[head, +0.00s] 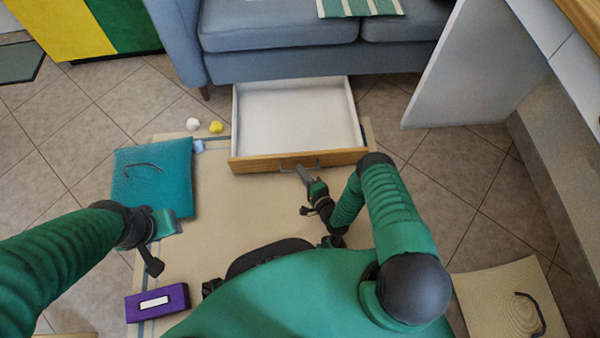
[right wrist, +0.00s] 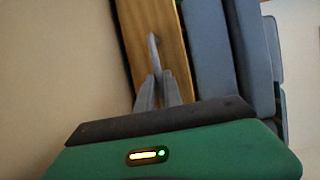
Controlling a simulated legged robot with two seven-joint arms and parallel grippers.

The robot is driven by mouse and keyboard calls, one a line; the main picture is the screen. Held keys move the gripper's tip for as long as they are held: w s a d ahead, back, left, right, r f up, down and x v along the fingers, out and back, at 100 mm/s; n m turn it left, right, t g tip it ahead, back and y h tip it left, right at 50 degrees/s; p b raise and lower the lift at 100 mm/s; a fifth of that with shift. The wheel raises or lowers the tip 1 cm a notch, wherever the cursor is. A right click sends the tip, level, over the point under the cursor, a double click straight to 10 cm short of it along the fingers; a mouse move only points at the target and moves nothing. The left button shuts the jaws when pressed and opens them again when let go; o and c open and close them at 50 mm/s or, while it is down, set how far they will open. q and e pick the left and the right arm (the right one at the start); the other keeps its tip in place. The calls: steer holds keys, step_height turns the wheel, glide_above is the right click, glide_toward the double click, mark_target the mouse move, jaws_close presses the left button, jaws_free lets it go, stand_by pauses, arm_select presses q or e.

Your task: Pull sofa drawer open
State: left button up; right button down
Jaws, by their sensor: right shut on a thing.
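The sofa drawer (head: 295,115) is pulled out from under the blue-grey sofa (head: 290,35). It has a white, empty inside and a wooden front (head: 265,161) with a grey handle (head: 287,168). My right gripper (head: 301,170) is at the right part of that handle, shut on it. In the right wrist view, the fingers (right wrist: 160,92) close on the handle (right wrist: 153,50) against the wooden front (right wrist: 178,50). My left gripper (head: 165,240) is at the left, above the floor and apart from the drawer; its finger opening is not clear.
A teal panel with a handle (head: 140,190) lies left of the drawer. White (head: 193,124) and yellow (head: 216,127) small items lie near it. A purple box (head: 155,304) is at the lower left. A beige panel with a handle (head: 500,300) lies lower right. A white cabinet side (head: 440,75) stands right.

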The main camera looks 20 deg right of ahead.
steer(key=shift+s+f, duration=0.15)
steer(key=shift+s, duration=0.25)
arm_select(q)
steer(key=shift+s+a, duration=0.25)
steer(key=shift+a, duration=0.05)
arm_select(e)
steer(key=shift+d, duration=0.1)
steer(key=c, duration=1.6)
jaws_free()
arm_select(q)
steer(key=shift+w+d, duration=0.1)
steer(key=shift+d, duration=0.05)
arm_select(e)
steer(key=shift+o, duration=0.5)
steer(key=shift+w, duration=0.1)
